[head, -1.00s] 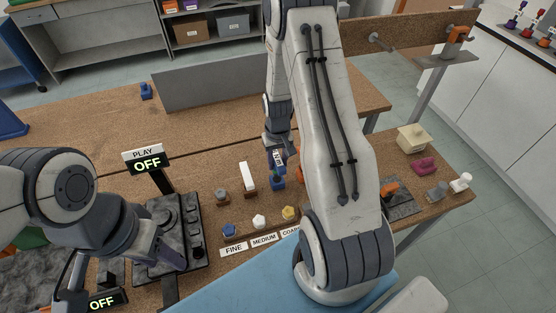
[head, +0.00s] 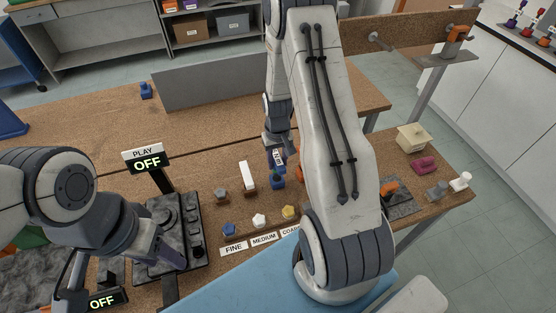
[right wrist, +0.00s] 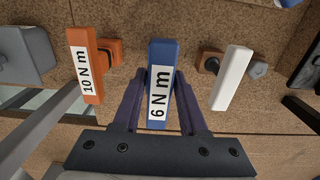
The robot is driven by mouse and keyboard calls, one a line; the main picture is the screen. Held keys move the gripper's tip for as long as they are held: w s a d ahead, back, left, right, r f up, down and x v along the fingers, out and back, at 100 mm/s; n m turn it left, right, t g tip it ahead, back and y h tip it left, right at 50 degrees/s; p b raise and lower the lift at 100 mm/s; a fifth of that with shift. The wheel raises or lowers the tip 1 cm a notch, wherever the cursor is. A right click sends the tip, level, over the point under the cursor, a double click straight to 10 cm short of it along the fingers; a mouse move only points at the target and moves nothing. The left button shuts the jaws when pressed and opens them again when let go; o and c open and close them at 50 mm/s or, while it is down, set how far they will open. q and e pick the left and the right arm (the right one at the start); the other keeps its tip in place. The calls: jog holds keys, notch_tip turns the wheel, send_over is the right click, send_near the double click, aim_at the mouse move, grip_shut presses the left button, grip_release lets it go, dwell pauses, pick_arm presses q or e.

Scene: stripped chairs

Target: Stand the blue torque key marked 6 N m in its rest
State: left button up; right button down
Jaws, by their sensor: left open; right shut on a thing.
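The blue torque key (right wrist: 161,75) has a white label reading 6 N m. It is between the purple fingers of my right gripper (right wrist: 160,105), which is shut on it. In the head view the key (head: 278,158) hangs below my right wrist, with a small blue rest (head: 277,181) just beneath it. I cannot tell whether the key touches or sits in that rest, and the wrist view hides the rest behind the key. My left gripper (head: 178,258) is open and empty, over the dark control panel at left.
In the wrist view an orange key marked 10 N m (right wrist: 84,68) stands left of the blue key and a white key (right wrist: 232,78) right, both close to the fingers. Small coloured knobs (head: 259,220) and labels lie in front.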

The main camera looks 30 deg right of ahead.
jog(key=shift+f, duration=0.15)
jog(key=shift+f+b, duration=1.45)
jog(key=shift+f, duration=0.35)
jog(key=shift+c, duration=1.8)
grip_release()
